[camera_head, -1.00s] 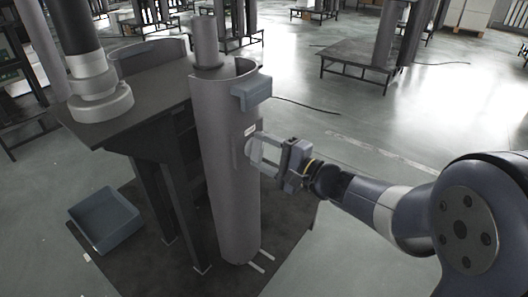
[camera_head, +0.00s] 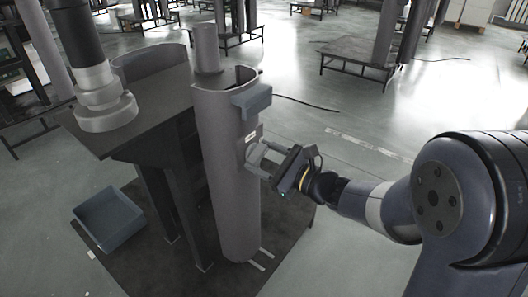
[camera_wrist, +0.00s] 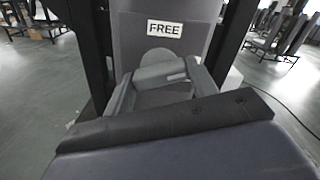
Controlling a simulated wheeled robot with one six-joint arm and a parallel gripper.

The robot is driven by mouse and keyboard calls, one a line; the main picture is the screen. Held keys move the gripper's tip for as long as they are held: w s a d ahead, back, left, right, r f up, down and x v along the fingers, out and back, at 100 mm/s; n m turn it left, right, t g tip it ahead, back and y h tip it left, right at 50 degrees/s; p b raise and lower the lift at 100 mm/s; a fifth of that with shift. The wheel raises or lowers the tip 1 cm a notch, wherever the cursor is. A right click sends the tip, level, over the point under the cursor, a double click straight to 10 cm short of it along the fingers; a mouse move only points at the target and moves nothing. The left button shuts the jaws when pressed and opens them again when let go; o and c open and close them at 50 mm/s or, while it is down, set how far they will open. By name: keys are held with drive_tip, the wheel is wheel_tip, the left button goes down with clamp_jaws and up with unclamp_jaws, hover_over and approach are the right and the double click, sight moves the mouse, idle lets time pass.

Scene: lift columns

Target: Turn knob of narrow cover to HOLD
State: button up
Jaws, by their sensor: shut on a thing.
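The narrow cover (camera_head: 222,185) is a tall grey curved shell standing upright at the front edge of a dark stand. In the wrist view, its face (camera_wrist: 130,35) carries a white label (camera_wrist: 165,29) reading FREE. The label also shows in the head view (camera_head: 251,137), too small to read there. Just below the label is the grey knob (camera_wrist: 158,57), with a rounded plate and a bar partly hidden by the fingers. My gripper (camera_head: 256,158) is shut on the knob, its fingers (camera_wrist: 160,85) on either side, tilted in the wrist view.
A blue-grey box (camera_head: 251,99) juts from the cover above my gripper. A second, wider curved cover (camera_head: 150,64) stands behind on the stand's dark top (camera_head: 150,105). An open blue-grey bin (camera_head: 110,218) lies on the floor at left.

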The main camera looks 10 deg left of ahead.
drive_tip(key=shift+m+p, duration=1.4)
drive_tip(key=shift+m, duration=0.9)
drive_tip(key=o, duration=1)
drive_tip(key=p+v, duration=0.1)
drive_tip(key=v, duration=0.9)
drive_tip(key=shift+s+d+f+p, duration=0.1)
drive_tip(key=shift+s+d+p, duration=0.1)
drive_tip(key=shift+d+p, duration=0.15)
drive_tip(key=shift+a, duration=0.1)
